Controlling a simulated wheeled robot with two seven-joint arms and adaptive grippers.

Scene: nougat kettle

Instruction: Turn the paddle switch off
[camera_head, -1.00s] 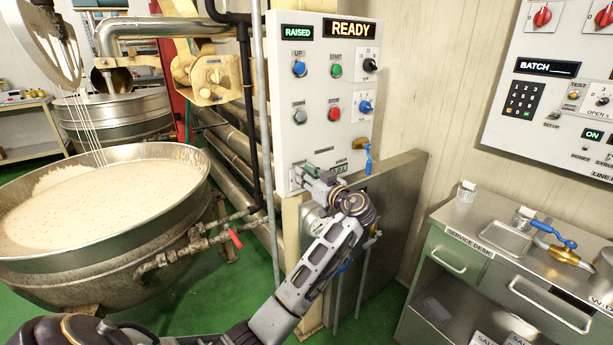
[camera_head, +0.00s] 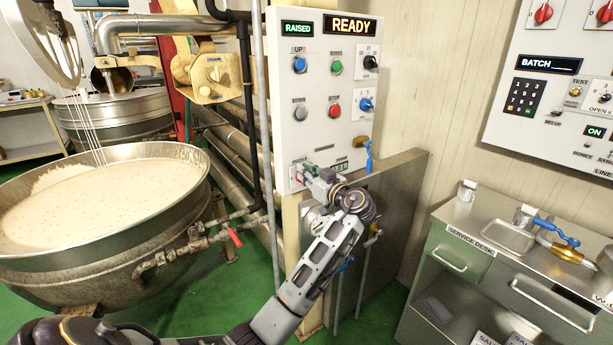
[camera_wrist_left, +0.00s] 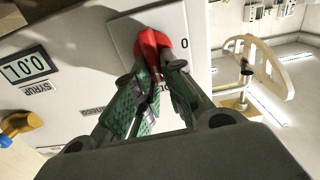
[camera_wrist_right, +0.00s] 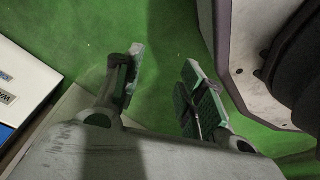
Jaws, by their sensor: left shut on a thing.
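The red paddle switch (camera_wrist_left: 152,48) sits on a light plate on the control panel, in the left wrist view. In the head view only a little red of the paddle switch (camera_head: 297,177) shows at the panel's lower left. My left gripper (camera_head: 306,172) is at the panel there, and its green-padded fingers (camera_wrist_left: 152,82) are closed on the paddle. The fingers hide part of the paddle, so its exact position is hard to tell. My right gripper (camera_wrist_right: 162,72) is open and empty above green floor in the right wrist view.
The control panel (camera_head: 317,110) has buttons, knobs and lit RAISED and READY signs. A blue-handled valve (camera_head: 368,158) is right of the gripper. A large kettle (camera_head: 105,215) stands left, with pipes between. A service desk (camera_head: 460,225) stands right.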

